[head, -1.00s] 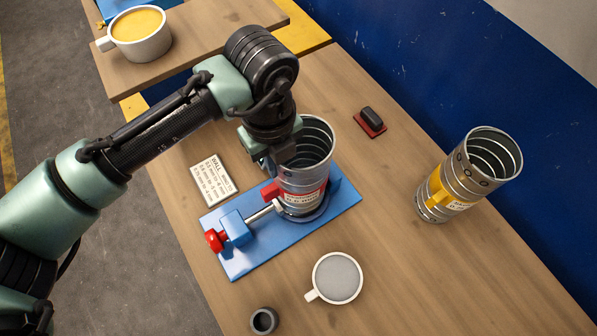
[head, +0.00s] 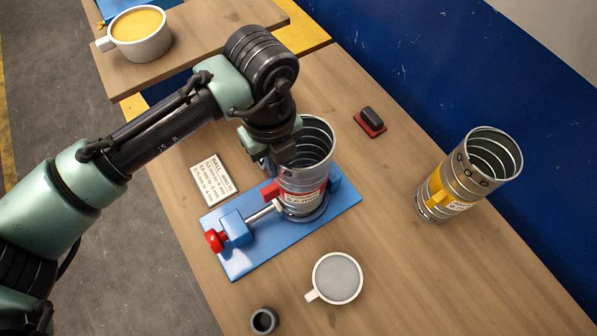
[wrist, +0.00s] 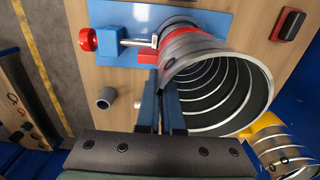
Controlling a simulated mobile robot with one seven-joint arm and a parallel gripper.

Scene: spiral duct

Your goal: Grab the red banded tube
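The red banded tube (head: 300,170) is a ribbed metal duct with a red band and a white label. It stands upright in a blue clamp fixture (head: 240,262) with a red knob (head: 215,240). My gripper (head: 276,160) points down at the tube's left rim in the head view. In the wrist view, my two narrow fingers (wrist: 160,90) lie close together at the rim of the tube (wrist: 215,80). A slim gap shows between the fingers. I cannot tell whether they pinch the tube wall, as the tips are partly hidden.
A yellow banded tube (head: 470,172) stands at the right. A grey-filled cup (head: 337,278), a small dark ring (head: 263,320), a label card (head: 213,180) and a black-and-red block (head: 371,121) are on the table. A yellow-filled cup (head: 140,38) stands at the back left.

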